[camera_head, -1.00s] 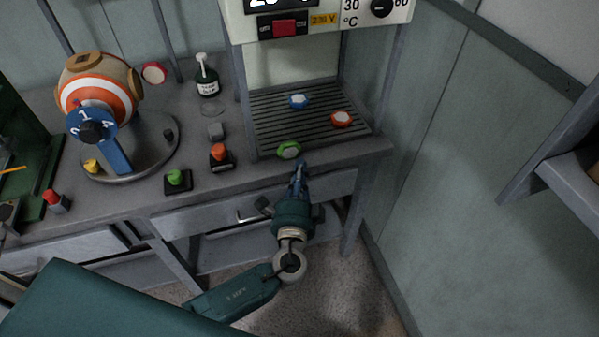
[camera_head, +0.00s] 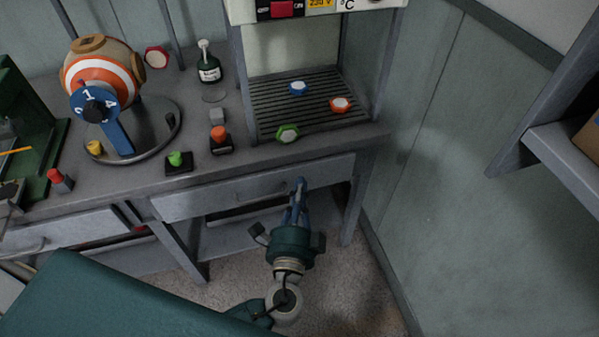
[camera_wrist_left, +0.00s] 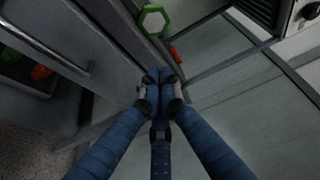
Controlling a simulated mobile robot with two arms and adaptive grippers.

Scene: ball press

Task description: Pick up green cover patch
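The green cover patch (camera_head: 287,133) is a small hexagonal ring with a pale centre. It lies at the front edge of the slatted press bed (camera_head: 262,108). It also shows at the top of the left wrist view (camera_wrist_left: 153,20). My left gripper (camera_head: 300,184) is in front of the bench, nearer to me than the patch and apart from it. In the left wrist view its blue fingers (camera_wrist_left: 161,78) come together at the tips with nothing seen between them. My right gripper is not in view.
A blue patch (camera_head: 298,88) and an orange patch (camera_head: 340,104) lie farther back on the bed. Orange (camera_head: 219,134) and green (camera_head: 175,159) buttons stand on the bench at left. A drawer front (camera_head: 225,192) is below the bench edge. A shelf (camera_head: 565,160) juts in at right.

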